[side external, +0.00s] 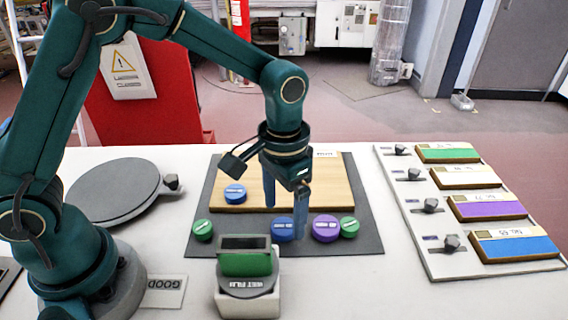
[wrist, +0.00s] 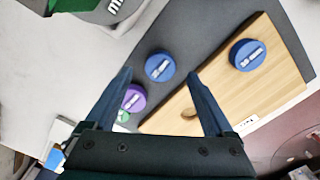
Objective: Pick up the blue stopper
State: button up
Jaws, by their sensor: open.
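One blue stopper (side external: 281,229) lies on the dark mat (side external: 225,222), beside a purple stopper (side external: 326,228). My gripper (side external: 285,220) points down at this blue stopper, open and empty. In the wrist view the same blue stopper (wrist: 159,67) shows between the fingertips (wrist: 160,76). One finger partly covers it in the side view, and I cannot tell whether they touch. A second blue stopper (side external: 234,194) sits on the wooden board (side external: 335,180), left of my gripper; it also shows in the wrist view (wrist: 247,54).
Green stoppers (side external: 203,230) (side external: 349,227) lie at the mat's left and right. A white block with a green-topped dark piece (side external: 247,263) stands in front. A round grey plate (side external: 113,190) is at left; a panel with coloured blocks (side external: 435,262) is at right.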

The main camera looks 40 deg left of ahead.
aim_at(284, 225)
jog(key=shift+f, duration=1.6)
grip_shut()
jog(key=shift+r, duration=0.1)
